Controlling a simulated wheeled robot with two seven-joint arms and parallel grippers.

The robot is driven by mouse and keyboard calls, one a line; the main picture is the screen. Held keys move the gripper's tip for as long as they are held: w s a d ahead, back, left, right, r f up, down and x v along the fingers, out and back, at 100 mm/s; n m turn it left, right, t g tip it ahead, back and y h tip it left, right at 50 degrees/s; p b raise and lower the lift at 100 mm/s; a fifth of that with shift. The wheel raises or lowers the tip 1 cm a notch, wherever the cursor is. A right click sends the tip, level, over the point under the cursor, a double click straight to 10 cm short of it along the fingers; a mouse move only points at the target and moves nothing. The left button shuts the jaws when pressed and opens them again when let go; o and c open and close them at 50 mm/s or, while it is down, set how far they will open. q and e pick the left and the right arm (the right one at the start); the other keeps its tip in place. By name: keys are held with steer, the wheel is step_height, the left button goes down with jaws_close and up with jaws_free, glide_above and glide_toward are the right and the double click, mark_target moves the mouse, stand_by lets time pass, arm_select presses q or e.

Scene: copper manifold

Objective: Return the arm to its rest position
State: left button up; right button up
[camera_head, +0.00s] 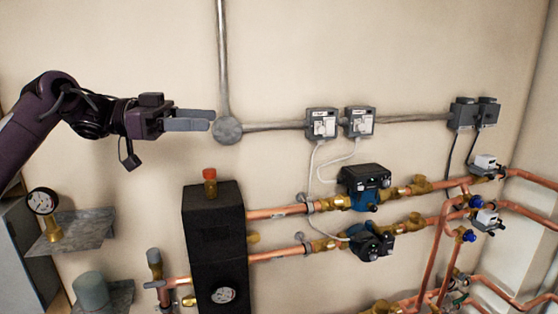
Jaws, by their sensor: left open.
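My left gripper (190,121) is at the upper left, with its arm (60,112) coming in from the left edge. Its grey fingers point to the right, and seen from the side they overlap. It is open and nothing shows between the fingers. The fingertips appear just left of a round grey junction box (228,130) on the wall; I cannot tell the distance to the wall. The gripper is above a black manifold block (213,245) with a red-capped brass fitting (210,182) on top. My right gripper is not in view.
Copper pipes (275,212) with pumps (365,186) and valves run right from the block. Switch boxes (321,123) hang on the wall with white cables. At left, a gauge (43,201) stands on a grey shelf (85,232), above a greenish cylinder (90,291). The upper wall is mostly bare.

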arm_select(q)
steer(key=d+f+n+t+y, duration=0.1)
steer(key=d+f+t, duration=0.1)
steer(key=d+f, duration=0.65)
steer(key=d+f+t+y, duration=0.2)
steer(key=d+f+t, duration=0.15)
steer(key=f, duration=0.95)
steer(key=d+f+n+t+y, duration=0.1)
steer(key=d+f+t, duration=0.1)
steer(key=d+f, duration=0.7)
steer(key=s+a+f+n+t+y, duration=0.1)
steer(key=s+a+f+n+y, duration=1)
steer(key=a+f, duration=0.35)
steer(key=s+a+f+n+g+y, duration=0.1)
steer(key=s+a+f+g, duration=0.2)
steer(key=s+a, duration=0.45)
steer(key=s+a+f+n+g+y, duration=0.1)
steer(key=s+a+f+n+g, duration=0.2)
steer(key=s, duration=0.8)
step_height(320, 180, down, 28)
steer(key=s+m+g, duration=0.1)
steer(key=s+a+f, duration=0.2)
steer(key=s+f, duration=0.7)
steer(key=s, duration=0.1)
steer(key=s+a+f+g, duration=0.1)
steer(key=s+a+f, duration=0.1)
steer(key=s+f, duration=0.8)
steer(key=shift+s+a+f+m+b, duration=0.15)
steer(key=shift+a+f+m+b, duration=0.05)
steer(key=shift+f+m+b, duration=0.1)
